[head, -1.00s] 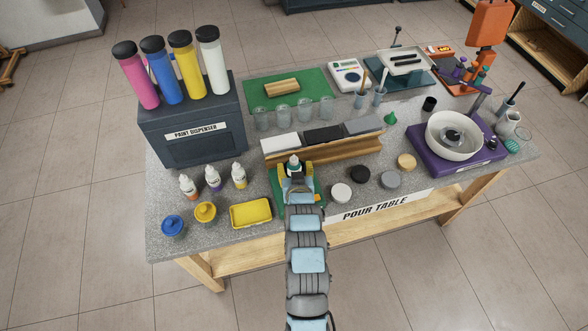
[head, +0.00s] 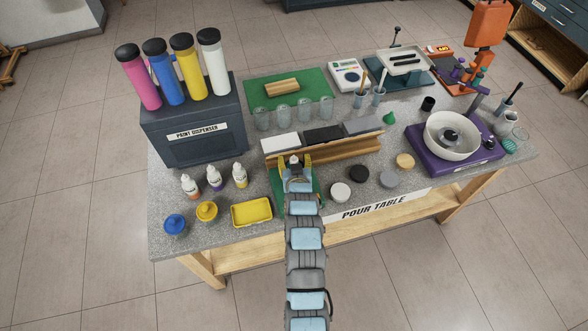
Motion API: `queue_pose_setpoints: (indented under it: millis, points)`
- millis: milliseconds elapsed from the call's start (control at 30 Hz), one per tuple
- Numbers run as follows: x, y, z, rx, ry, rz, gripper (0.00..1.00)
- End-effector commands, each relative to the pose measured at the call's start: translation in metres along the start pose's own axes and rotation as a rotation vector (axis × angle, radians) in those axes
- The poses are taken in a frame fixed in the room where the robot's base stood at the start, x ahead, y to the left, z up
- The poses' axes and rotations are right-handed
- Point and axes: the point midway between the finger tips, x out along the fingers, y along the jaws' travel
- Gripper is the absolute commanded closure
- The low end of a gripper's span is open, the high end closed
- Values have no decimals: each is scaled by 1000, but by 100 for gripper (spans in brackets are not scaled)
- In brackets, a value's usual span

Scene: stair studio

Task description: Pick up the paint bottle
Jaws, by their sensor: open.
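A small bottle with a white tip (head: 294,160) stands between the fingers of my gripper (head: 294,164), at the near edge of the wooden rack. The yellow-tipped fingers are open, one on each side of it. I cannot tell whether they touch it, and its lower body is hidden behind the gripper. Three similar small paint bottles stand to the left: orange (head: 191,187), purple (head: 214,179) and yellow (head: 240,177). A green mat (head: 281,196) shows partly under my arm.
A wooden rack (head: 345,152) with pads lies just behind the gripper. A yellow tray (head: 252,212) sits to the left, with yellow (head: 207,212) and blue (head: 175,224) jars beyond. Round pucks, such as the white one (head: 340,192), lie right. A purple base (head: 455,155) holds a bowl.

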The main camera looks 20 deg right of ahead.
Motion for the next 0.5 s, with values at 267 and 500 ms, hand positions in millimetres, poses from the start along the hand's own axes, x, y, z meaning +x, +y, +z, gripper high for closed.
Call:
queue_pose_setpoints:
  millis: [267, 500]
  points:
    - [0, 0, 0, 0, -1, 0, 76]
    - [0, 0, 0, 0, -1, 0, 100]
